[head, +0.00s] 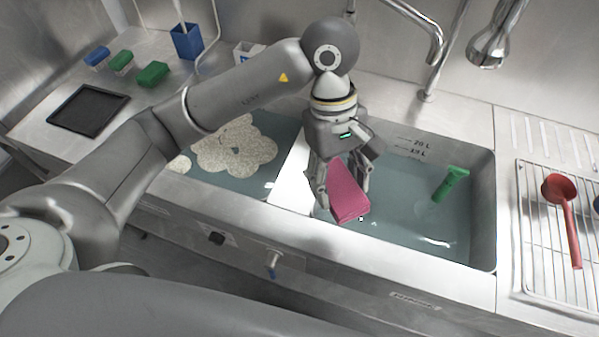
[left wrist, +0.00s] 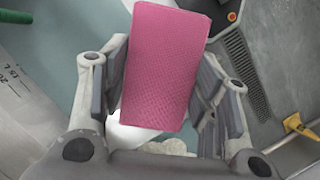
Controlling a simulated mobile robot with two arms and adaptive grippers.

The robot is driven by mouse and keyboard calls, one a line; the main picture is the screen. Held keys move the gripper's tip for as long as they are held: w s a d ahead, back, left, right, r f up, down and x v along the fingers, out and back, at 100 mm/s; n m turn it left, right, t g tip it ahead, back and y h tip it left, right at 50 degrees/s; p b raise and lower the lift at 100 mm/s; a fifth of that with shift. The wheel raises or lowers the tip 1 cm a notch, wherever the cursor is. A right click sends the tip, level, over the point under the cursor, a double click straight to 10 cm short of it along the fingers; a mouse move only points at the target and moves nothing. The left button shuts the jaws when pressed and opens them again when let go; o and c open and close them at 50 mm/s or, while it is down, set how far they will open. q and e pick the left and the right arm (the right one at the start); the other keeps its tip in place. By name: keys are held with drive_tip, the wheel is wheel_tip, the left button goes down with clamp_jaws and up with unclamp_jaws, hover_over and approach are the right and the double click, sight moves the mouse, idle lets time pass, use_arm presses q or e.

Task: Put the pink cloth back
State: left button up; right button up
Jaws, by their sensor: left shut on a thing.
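The pink cloth (head: 348,192) is a folded, thick block with a textured face. My left gripper (head: 344,193) is shut on it and holds it over the right sink basin, near the front and the divider. In the left wrist view the cloth (left wrist: 163,66) sits between the two fingers of the gripper (left wrist: 165,85), tilted slightly. In the head view I cannot tell whether its lower end touches the water. My right gripper is not in view.
The right basin (head: 482,215) holds water and a green object (head: 450,183). The left basin holds water with foam (head: 237,150). A black tray (head: 88,110), blue and green sponges and a blue container (head: 187,42) stand at left. A red ladle (head: 562,200) lies on the rack at right.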

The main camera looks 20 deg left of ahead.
use_arm(q)
drive_tip(key=w+a+f+p, duration=0.2)
drive_tip(key=w+a+f, duration=0.15)
drive_tip(key=a, duration=0.25)
drive_tip(key=p, duration=0.2)
hover_over(300, 182)
wheel_tip(300, 182, down, 4)
drive_tip(key=shift+d+f, duration=0.1)
drive_tip(key=shift+d, duration=0.05)
drive_tip(key=shift+w+a+f, duration=0.3)
drive_tip(key=shift+f, duration=0.2)
wheel_tip(300, 182, down, 3)
drive_tip(key=shift+w+a+r+p, duration=0.1)
drive_tip(key=shift+a+p, duration=0.05)
drive_tip(key=shift+p, duration=0.65)
drive_tip(key=shift+f, duration=0.3)
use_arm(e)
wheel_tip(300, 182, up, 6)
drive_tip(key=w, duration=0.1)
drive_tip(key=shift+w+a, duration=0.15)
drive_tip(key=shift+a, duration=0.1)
use_arm(q)
drive_tip(key=shift+f, duration=0.1)
